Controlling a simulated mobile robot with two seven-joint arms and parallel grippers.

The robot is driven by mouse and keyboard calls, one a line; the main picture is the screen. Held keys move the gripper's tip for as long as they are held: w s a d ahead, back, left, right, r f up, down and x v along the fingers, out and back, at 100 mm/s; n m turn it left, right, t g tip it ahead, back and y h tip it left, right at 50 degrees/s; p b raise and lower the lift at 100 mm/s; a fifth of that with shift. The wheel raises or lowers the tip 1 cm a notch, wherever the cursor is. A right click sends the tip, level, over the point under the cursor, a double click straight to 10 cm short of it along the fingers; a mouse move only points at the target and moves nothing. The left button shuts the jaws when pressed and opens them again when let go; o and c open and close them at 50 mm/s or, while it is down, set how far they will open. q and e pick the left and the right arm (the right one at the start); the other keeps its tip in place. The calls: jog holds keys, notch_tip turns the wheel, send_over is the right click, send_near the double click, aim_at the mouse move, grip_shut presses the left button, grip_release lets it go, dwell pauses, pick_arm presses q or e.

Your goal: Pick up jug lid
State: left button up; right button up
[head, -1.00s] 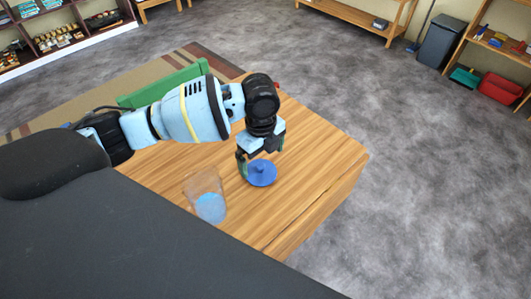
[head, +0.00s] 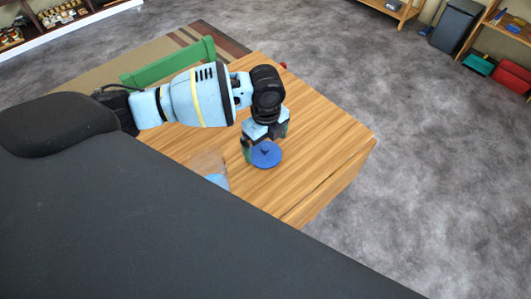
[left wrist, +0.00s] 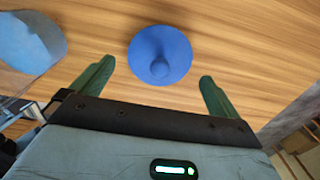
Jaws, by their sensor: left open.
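The blue round jug lid (head: 267,155) lies flat on the wooden table, its knob facing up. It also shows in the left wrist view (left wrist: 160,55). The clear jug (head: 211,168) with a blue lower part stands left of the lid and is partly hidden by my dark body; it shows at the left edge of the left wrist view (left wrist: 28,45). My left gripper (head: 264,145) points down at the lid. In the left wrist view its green fingers (left wrist: 153,80) are spread wide and empty, and the lid sits just beyond the tips, between their lines. My right gripper is not in view.
The wooden table (head: 325,130) is bare to the right of the lid. A green chair (head: 172,62) stands at the table's far left side. A small red thing (head: 283,65) shows at the far edge. Shelves, a grey bin (head: 456,26) and a red box (head: 512,78) stand farther off.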

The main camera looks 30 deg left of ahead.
aim_at(265, 147)
pick_arm(q)
jog(key=shift+f, duration=1.55)
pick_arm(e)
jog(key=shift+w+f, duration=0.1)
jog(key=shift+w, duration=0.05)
pick_arm(q)
jog(key=c, duration=0.9)
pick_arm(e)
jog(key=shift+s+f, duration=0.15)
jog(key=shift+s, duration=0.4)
pick_arm(q)
jog(key=shift+r, duration=0.1)
